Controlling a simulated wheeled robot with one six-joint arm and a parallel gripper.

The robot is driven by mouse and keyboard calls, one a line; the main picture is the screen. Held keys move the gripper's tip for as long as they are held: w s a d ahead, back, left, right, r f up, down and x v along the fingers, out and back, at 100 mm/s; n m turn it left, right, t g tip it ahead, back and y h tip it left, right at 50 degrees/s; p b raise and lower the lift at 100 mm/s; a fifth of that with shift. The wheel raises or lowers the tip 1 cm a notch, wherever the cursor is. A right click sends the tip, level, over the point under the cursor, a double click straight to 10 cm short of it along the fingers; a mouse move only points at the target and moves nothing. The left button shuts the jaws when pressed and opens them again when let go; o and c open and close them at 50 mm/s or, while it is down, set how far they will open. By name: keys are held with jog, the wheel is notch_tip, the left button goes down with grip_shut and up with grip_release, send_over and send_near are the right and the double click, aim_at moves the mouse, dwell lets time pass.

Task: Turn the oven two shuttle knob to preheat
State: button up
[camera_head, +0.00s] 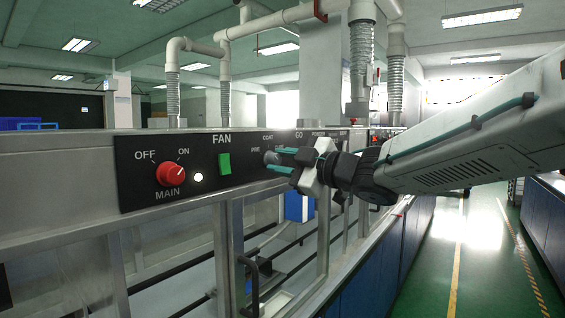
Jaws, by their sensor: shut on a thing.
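My gripper (279,160) reaches in from the right to the black control panel (140,183). Its teal fingers are shut on a small dark knob (270,157). The knob is mostly hidden between the fingers, and its pointer cannot be made out.
A red MAIN knob (171,173), a lit white lamp (198,177) and a green FAN switch (224,164) are on the panel's left. More panel labels lie behind my gripper. A metal frame (230,255) stands below. The green aisle (470,260) is clear.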

jog(key=shift+n, duration=1.1)
jog(key=o, duration=1)
jog(key=shift+c, duration=0.2)
jog(key=shift+d, duration=0.1)
jog(key=v, duration=0.7)
jog(key=shift+s+d, duration=0.2)
jog(key=shift+d, duration=0.1)
jog(key=shift+f, duration=0.1)
